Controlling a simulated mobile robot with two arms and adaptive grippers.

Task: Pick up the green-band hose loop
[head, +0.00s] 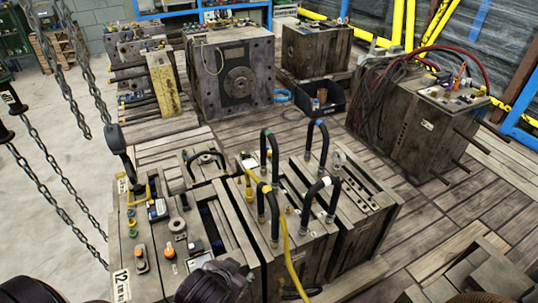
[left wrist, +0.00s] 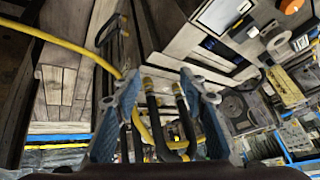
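Several black hose loops stand upright on the mould blocks in the head view. The rear left loop (head: 264,155) has a small blue-green band at its top, and the rear right loop (head: 309,150) has a bluish one. In the head view dark parts of my left arm show at the bottom. My right gripper is not in view.
A yellow hose (head: 287,245) runs down beside the front loops. Chains (head: 70,65) hang at the left. A block with a red hose (head: 425,125) stands at the right, and a black bin (head: 319,99) stands behind.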

